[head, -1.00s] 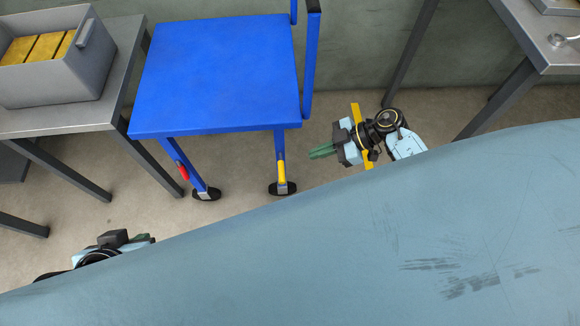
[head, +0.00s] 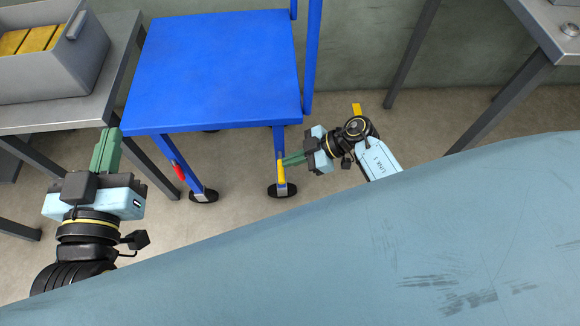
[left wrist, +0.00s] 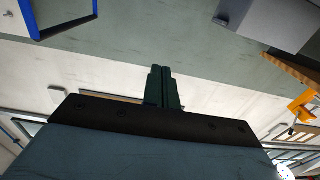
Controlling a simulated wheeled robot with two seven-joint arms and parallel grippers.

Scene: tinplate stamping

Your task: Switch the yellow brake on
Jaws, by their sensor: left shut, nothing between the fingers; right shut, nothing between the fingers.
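The yellow brake (head: 281,171) is a short lever on the front right leg of the blue cart (head: 215,70), just above the caster. A red brake (head: 178,171) sits on the front left leg. My right gripper (head: 284,160) is shut and empty; its green fingertips are at the upper part of the yellow brake, and I cannot tell whether they touch it. My left gripper (head: 107,135) is shut and empty, raised left of the cart near the grey table. Its closed fingers also show in the left wrist view (left wrist: 160,72).
A grey table (head: 60,118) at the left bears a grey crate (head: 45,78) with yellow blocks. Another metal table (head: 550,35) stands at the upper right. The floor between the cart's front legs is clear.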

